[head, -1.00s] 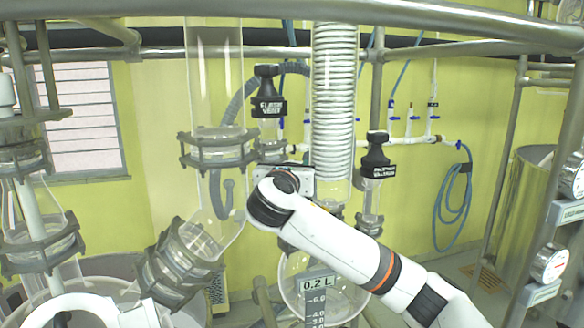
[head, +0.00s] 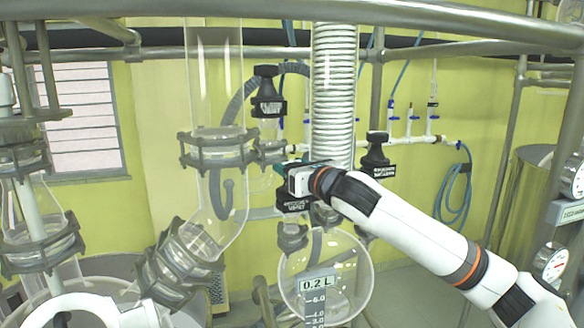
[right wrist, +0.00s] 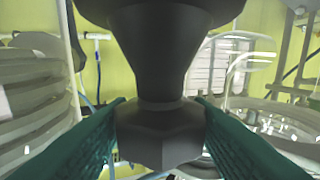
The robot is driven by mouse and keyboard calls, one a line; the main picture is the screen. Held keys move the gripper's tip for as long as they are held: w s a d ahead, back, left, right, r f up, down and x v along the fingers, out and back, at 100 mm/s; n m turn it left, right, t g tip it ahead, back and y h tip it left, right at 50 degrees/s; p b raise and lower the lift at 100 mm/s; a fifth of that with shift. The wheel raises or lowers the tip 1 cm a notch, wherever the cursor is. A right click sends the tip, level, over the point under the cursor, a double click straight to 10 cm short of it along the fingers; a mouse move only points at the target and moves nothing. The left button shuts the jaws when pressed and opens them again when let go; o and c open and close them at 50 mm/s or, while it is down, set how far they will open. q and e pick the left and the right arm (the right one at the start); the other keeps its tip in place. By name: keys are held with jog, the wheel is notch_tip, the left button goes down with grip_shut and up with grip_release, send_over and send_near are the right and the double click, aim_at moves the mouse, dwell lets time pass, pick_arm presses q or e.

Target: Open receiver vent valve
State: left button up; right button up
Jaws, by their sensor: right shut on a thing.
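My right gripper (head: 290,168) is at a black valve in front of the coiled glass column, with my arm coming in from the lower right. In the right wrist view its two teal fingers (right wrist: 160,128) lie on either side of the black valve knob (right wrist: 165,110), gripping its lower, faceted part. In the head view a black label (head: 296,203) with white, blurred lettering shows just below the gripper. The gripper hides most of this knob. I cannot read from the picture how far the valve is turned. My left gripper is not in view.
Another black valve (head: 268,92) stands upper left of the gripper, and one more (head: 377,152) to its right. A round glass flask (head: 345,285) hangs below. A clamped glass tube (head: 214,90) stands left. Metal rails (head: 440,48) cross above.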

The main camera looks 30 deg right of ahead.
jog(key=o, duration=0.8)
jog(key=shift+c, duration=0.2)
jog(key=m+h, duration=0.2)
jog(key=h, duration=0.1)
jog(key=m+g+h, duration=0.1)
jog(key=m+h, duration=0.1)
jog(key=h, duration=0.2)
jog(key=shift+a+m, duration=0.2)
jog(key=shift+m, duration=0.2)
jog(key=m+g+h, duration=0.1)
jog(key=h, duration=0.1)
jog(key=m+g+h, duration=0.2)
jog(key=h, duration=0.1)
jog(key=shift+d+m, duration=0.1)
jog(key=shift+m, duration=0.2)
